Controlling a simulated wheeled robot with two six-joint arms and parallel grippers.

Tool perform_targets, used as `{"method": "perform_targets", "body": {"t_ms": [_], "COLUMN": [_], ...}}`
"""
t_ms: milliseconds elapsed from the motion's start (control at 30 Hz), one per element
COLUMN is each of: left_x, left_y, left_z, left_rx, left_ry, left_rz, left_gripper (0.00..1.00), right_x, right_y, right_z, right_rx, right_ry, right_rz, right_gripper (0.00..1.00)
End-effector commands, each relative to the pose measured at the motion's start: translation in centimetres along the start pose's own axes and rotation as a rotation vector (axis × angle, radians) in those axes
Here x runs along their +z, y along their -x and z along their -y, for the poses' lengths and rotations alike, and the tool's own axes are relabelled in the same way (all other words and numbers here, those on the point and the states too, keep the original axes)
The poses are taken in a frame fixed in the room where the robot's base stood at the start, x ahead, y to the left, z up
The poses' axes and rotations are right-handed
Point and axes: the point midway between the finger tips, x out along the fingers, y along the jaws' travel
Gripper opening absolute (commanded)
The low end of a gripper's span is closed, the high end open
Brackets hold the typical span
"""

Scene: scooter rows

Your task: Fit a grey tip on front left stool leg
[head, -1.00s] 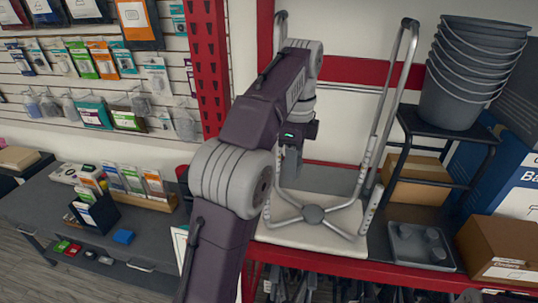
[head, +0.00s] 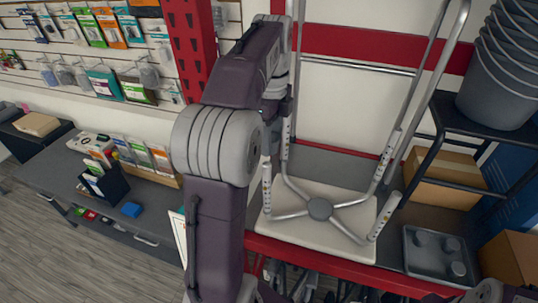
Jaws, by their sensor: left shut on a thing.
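A metal-legged stool stands upside down, its cream seat (head: 300,242) flat on a red-edged bench and its legs pointing up. The short front left leg (head: 267,190) rises from the seat's left side. My left gripper (head: 268,148) is just above that leg's upper end, partly hidden by my arm. It is shut on a small grey tip, mostly hidden; I cannot tell whether the tip touches the leg. My right gripper is not in view.
A black stand (head: 447,112) with stacked grey buckets (head: 508,70) is behind the tray, with a cardboard box (head: 445,178) under it. A second box (head: 512,258) is at the right edge. Tall stool legs (head: 425,100) rise near my arm. A grey counter (head: 50,165) is at left.

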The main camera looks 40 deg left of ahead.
Motion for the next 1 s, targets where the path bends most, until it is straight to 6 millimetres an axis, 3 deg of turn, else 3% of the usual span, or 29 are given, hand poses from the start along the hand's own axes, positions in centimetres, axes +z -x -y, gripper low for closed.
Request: {"method": "perform_targets", "body": {"t_ms": [200,467,933,967,1000], "left_x": [0.6,0.6,0.6,0.6,0.6], "left_y": [-0.4,-4.2,-5.1,-5.1,-5.0], "left_z": [-0.3,-0.3,-0.2,-0.2,-0.2], "left_rx": [-0.001,0.0,-0.002,-0.002,-0.002], "left_ry": [0.0,0.0,0.0,0.0,0.0], "left_rz": [0.0,0.0,0.0,0.0,0.001], "left_gripper": [0.03,0.03,0.03,0.44,0.55], "right_x": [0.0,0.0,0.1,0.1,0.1], "right_y": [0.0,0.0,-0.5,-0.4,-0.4], "right_z": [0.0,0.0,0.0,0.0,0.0], "right_rx": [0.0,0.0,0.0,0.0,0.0], "right_ry": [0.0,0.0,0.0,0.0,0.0], "right_rz": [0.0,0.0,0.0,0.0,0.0], "right_gripper": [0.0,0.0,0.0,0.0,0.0]}}
